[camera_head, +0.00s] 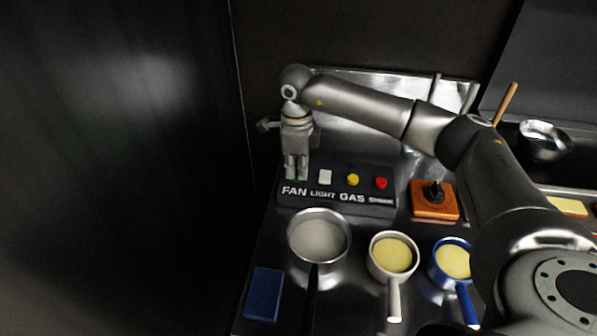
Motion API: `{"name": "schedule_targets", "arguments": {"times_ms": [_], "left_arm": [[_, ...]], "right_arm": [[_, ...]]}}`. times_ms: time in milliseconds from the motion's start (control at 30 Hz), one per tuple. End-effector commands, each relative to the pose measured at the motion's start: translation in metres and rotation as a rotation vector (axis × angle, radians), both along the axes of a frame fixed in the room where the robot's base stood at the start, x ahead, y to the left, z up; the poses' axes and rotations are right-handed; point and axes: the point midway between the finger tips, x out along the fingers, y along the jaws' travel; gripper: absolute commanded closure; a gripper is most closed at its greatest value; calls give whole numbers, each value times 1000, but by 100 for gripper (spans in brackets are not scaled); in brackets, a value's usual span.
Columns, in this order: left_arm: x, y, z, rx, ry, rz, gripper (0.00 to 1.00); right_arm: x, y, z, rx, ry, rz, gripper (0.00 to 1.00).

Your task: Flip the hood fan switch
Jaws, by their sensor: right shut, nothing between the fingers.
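A dark control box (340,207) stands on the metal counter, with the labels FAN, LIGHT, GAS and a last one too small to read surely. My right gripper (296,176) points down over the FAN end of the box, its fingers shut and empty. A bit of green shows at the fingertips, where the fan switch sits; the gripper hides most of it, and I cannot tell whether they touch. Right of it are a white switch (325,177), a yellow button (353,180) and a red button (381,183). My left gripper is not in view.
In front of the box stand a steel pan (319,236), a white pan (393,254) and a blue pan (452,262). A blue block (263,294) lies front left. An orange block with a black knob (435,201) is right of the box. A dark wall (120,170) closes the left.

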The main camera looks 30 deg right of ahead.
Motion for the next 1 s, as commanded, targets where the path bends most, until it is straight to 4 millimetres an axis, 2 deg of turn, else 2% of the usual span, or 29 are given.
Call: {"name": "schedule_targets", "arguments": {"times_ms": [900,1000], "left_arm": [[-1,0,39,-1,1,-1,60],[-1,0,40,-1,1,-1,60]], "right_arm": [[0,0,69,0,-1,0,100],[0,0,71,0,0,0,100]]}}
